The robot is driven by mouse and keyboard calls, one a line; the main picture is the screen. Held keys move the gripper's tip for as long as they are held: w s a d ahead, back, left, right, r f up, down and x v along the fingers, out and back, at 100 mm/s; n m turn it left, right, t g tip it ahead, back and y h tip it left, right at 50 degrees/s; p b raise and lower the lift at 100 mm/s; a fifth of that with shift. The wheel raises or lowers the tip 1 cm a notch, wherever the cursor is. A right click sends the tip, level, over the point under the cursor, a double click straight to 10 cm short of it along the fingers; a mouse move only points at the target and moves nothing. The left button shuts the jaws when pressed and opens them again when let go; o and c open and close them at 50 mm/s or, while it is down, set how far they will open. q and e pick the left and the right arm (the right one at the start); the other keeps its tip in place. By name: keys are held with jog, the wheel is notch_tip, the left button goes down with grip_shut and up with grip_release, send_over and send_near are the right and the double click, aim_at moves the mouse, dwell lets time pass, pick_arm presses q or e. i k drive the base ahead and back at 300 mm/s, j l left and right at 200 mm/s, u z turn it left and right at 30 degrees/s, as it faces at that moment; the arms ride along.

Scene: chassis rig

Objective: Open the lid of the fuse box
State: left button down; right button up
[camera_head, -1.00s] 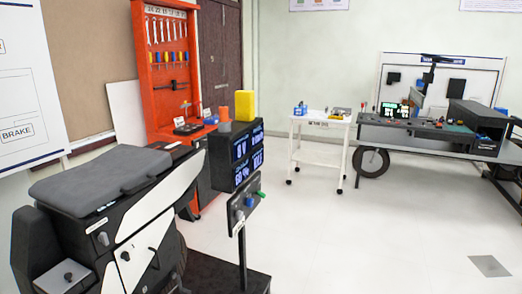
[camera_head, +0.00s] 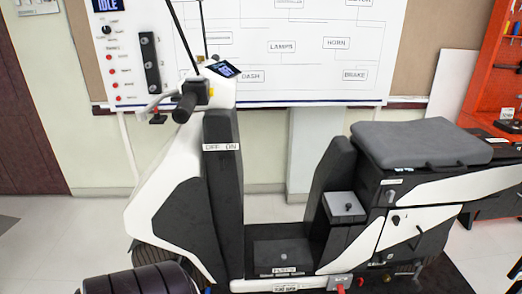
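A black and white scooter (camera_head: 172,165) stands side-on in the head view. A dark flat panel (camera_head: 268,249) with a small knob is set in its footboard, and the small label (camera_head: 285,270) below it seems to read "FUSES". The panel looks closed. A grey-topped box (camera_head: 343,204) with a black knob sits under the front of the seat, and its top also looks closed. I cannot tell for certain which is the fuse box.
The grey seat (camera_head: 420,142) and black rear body are at the right. The handlebar grip (camera_head: 185,107) rises at the left. A wiring board (camera_head: 290,50) hangs behind, and an orange tool rack (camera_head: 497,80) stands at the far right.

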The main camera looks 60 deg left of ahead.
aim_at(283, 256)
jog(key=u, duration=0.5)
jog(key=j+u, duration=0.15)
jog(key=u, duration=0.35)
jog(key=j+u, duration=0.1)
jog(key=u, duration=0.4)
